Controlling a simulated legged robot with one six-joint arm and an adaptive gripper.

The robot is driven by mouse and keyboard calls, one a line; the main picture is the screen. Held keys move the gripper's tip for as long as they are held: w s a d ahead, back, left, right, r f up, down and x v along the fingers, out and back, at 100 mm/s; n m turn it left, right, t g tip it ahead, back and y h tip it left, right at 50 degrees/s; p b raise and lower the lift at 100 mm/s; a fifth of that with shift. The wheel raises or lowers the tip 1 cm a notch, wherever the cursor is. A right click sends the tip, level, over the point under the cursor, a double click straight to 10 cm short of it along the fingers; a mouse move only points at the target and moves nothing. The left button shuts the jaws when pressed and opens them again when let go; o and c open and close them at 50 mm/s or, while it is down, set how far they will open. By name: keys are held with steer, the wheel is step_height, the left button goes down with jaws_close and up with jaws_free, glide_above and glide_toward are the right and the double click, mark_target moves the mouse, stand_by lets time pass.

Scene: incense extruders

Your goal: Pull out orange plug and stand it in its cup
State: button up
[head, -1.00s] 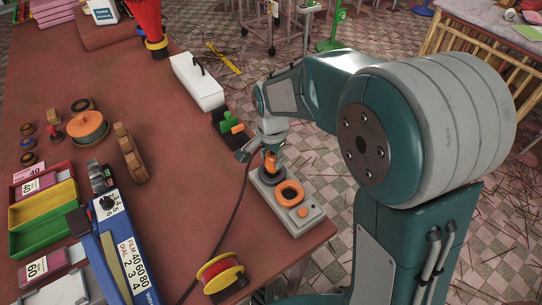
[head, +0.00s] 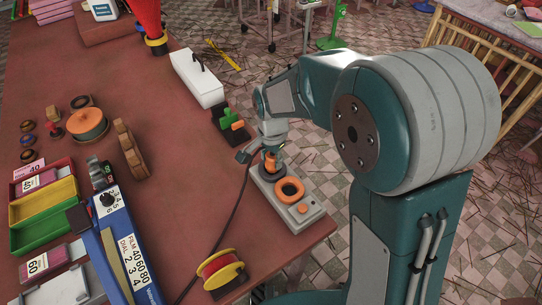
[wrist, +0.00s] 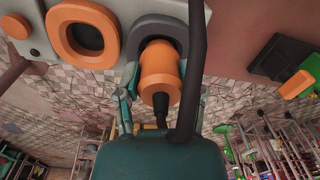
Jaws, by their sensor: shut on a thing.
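The orange plug (wrist: 160,75) is between my gripper's fingers, with a dark stem at its near end. My gripper (head: 272,150) is shut on it above the grey unit (head: 302,219). In the wrist view one finger shows along the plug's left side; the other side is partly hidden by a thick black cable. The plug's far end meets or overlaps a dark grey ring (wrist: 140,27) on the unit. I cannot tell how deep it sits there. Beside it is an orange ring (wrist: 82,36) with a dark hole, also seen in the head view (head: 289,190).
An orange button (head: 303,208) is on the unit's near end. A black block with green and orange pieces (head: 236,125) stands behind. A black cable (head: 233,205) runs along the table. A red and yellow spool (head: 221,269) lies in front.

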mark_target(272, 156)
steer(key=shift+f, duration=0.4)
steer(key=o, duration=1.2)
step_height(272, 156, up, 11)
steer(key=shift+r, duration=0.15)
steer(key=shift+s+d+r, duration=0.1)
steer(key=shift+r, duration=0.3)
steer(key=s+d+r+n+t, duration=0.1)
steer(key=s+d+n, duration=0.1)
steer(key=s+d, duration=0.3)
steer(key=s+d+r+n+t, duration=0.2)
steer(key=s+d+n, duration=0.1)
steer(key=s+d, duration=0.2)
steer(key=s+d+r+n+t, duration=0.2)
steer(key=s+d, duration=0.3)
steer(key=s, duration=0.3)
steer(key=shift+s+r+n, duration=0.25)
steer(key=shift+n, duration=0.35)
